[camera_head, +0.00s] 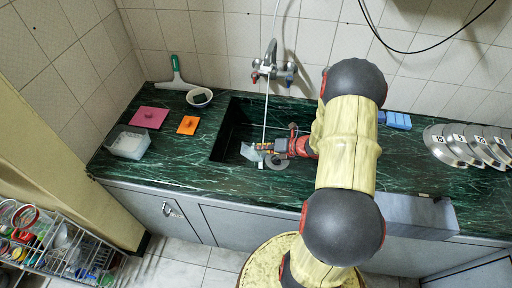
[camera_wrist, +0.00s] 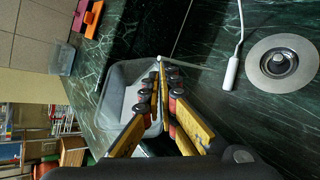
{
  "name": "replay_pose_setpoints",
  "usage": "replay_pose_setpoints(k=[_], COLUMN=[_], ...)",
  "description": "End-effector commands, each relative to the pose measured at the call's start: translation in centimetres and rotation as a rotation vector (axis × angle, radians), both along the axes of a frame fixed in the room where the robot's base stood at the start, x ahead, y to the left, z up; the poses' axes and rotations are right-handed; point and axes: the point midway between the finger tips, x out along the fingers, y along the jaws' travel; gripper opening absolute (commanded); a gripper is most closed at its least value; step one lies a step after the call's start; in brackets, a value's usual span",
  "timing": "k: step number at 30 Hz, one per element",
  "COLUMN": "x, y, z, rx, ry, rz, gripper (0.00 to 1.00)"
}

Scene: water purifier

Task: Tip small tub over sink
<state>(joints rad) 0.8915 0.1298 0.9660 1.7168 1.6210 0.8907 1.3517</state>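A small translucent grey tub (camera_wrist: 118,78) is in my gripper (camera_wrist: 162,72), with its near wall pinched between the two yellow fingers in the wrist view. In the head view the tub (camera_head: 251,152) is just left of my gripper (camera_head: 264,148), over the dark sink basin (camera_head: 228,132). Something pale shows inside the tub, but I cannot tell what. It looks tilted in the head view; how far is unclear. The round metal drain (camera_wrist: 282,62) lies on the sink floor, apart from the tub. My fingers hide part of the tub.
Another clear tub (camera_head: 127,145) stands on the left counter, near a pink pad (camera_head: 148,117) and an orange pad (camera_head: 188,125). A faucet (camera_head: 271,66) is behind the sink, and a thin white hose (camera_wrist: 239,38) hangs there. Metal lids (camera_head: 462,145) lie at right.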

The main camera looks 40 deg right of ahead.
Motion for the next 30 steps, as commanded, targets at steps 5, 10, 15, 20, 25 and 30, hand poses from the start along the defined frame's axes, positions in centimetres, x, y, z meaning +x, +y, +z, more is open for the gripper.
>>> replay_pose_setpoints(k=[5,10,15,20,25,30], x=[0.1,0.1,0.1,0.1,0.1,0.1], y=[-0.1,-0.2,-0.2,-0.2,-0.3,-0.3], z=[-0.1,-0.5,-0.8,-1.1,-1.4,-1.8], rx=[0.015,0.034,0.05,0.067,0.083,0.101], ry=[0.008,0.016,0.024,0.031,0.039,0.047], rz=[0.001,0.0,0.0,0.001,-0.001,0.001], gripper=[0.0,0.0,0.0,0.0,0.0,0.0])
